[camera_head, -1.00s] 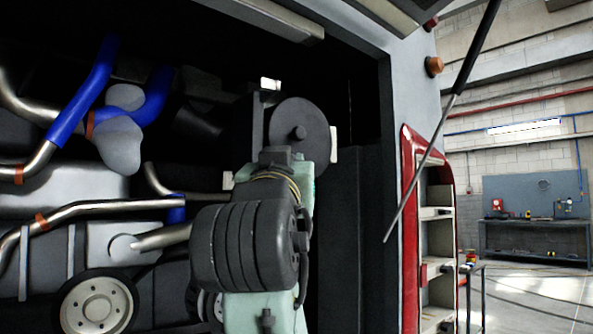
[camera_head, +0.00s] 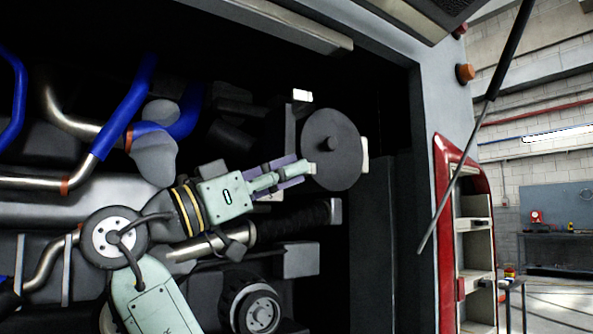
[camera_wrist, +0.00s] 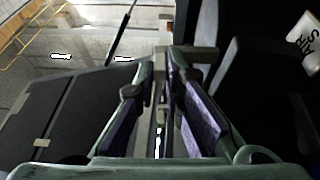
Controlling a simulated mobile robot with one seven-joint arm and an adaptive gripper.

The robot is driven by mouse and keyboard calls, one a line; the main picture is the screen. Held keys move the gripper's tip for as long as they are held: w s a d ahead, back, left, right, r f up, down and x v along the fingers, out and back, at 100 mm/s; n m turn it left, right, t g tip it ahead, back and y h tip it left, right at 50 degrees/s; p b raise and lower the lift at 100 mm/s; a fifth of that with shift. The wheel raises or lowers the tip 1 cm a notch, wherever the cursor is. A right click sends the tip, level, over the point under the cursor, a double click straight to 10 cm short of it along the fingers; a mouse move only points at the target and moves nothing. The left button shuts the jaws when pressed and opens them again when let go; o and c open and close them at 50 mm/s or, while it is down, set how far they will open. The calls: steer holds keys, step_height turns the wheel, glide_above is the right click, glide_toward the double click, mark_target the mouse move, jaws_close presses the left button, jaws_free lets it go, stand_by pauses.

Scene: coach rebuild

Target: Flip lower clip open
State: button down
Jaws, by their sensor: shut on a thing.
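The round dark cover (camera_head: 332,150) with a central knob sits inside the open bay in the head view. One pale clip (camera_head: 302,95) shows at its upper left and another pale clip (camera_head: 365,155) at its right edge. My gripper (camera_head: 308,168) reaches in from the left, its tips at the cover's lower left edge. In the wrist view my gripper (camera_wrist: 168,58) has its purple-padded fingers close together, shut on a small grey-beige piece (camera_wrist: 186,50), which looks like the lower clip. The fingers partly hide it, and I cannot tell whether it is flipped open.
Blue hoses (camera_head: 128,105) and metal pipes fill the bay at left. A dark ribbed hose (camera_head: 290,220) lies below my gripper. A black strut (camera_head: 475,125) slants across the right side. A red-framed compartment (camera_head: 462,235) stands at right. A white label (camera_wrist: 304,42) shows in the wrist view.

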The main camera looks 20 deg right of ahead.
steer(key=shift+w+a+m+g, duration=0.2)
steer(key=shift+m+g, duration=0.3)
steer(key=shift+g, duration=0.5)
steer(key=shift+h, duration=0.3)
steer(key=c, duration=1.7)
jaws_free()
steer(key=shift+a, duration=0.15)
steer(key=v, duration=1.1)
steer(key=shift+a+f, duration=0.1)
steer(key=shift+a, duration=0.3)
